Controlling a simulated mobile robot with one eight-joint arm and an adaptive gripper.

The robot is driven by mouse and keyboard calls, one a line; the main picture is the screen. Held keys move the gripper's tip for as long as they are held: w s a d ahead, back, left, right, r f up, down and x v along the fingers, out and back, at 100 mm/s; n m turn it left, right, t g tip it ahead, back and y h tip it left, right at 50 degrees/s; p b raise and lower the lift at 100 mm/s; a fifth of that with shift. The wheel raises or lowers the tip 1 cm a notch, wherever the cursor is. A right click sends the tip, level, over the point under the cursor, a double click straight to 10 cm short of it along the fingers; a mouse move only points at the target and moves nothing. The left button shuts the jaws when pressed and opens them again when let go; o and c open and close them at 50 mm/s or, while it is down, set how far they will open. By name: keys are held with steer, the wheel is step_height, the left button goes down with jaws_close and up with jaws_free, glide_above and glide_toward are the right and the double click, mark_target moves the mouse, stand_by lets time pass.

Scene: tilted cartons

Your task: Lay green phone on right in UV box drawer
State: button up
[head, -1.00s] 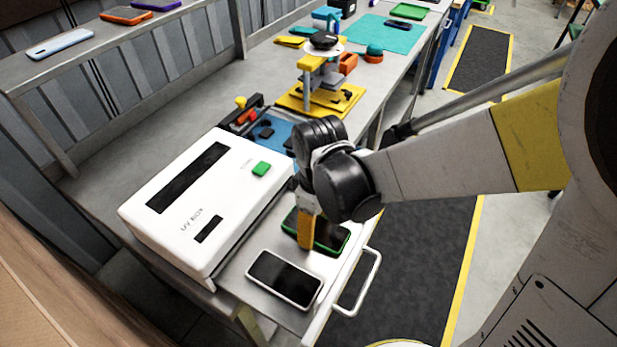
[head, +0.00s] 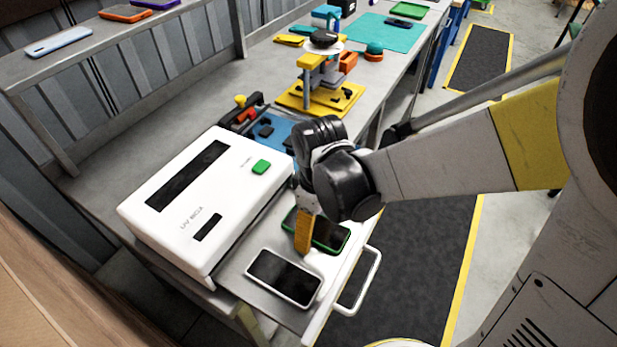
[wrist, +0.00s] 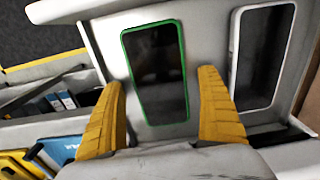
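The green-rimmed phone (head: 330,232) lies flat, dark screen up, in the pulled-out drawer (head: 255,267) of the white UV box (head: 185,205). The wrist view shows the same phone (wrist: 156,72) lying between my two yellow fingers, with a gap on each side. My gripper (wrist: 163,105) is open and empty; the fingers stand apart from the phone's edges. In the head view my gripper (head: 304,248) is low over the drawer, and its wrist hides part of the green phone. A white-rimmed phone (head: 284,278) lies beside it in the drawer.
The drawer handle (head: 360,285) sticks out at the front right. A green button (head: 261,167) is on the box top. Behind stand a blue tray (head: 275,132) and a yellow fixture (head: 320,98). A shelf (head: 110,45) holds several phones at the upper left.

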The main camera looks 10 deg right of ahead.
step_height(320, 180, up, 12)
stand_by(0.7)
steer(key=shift+d, duration=0.1)
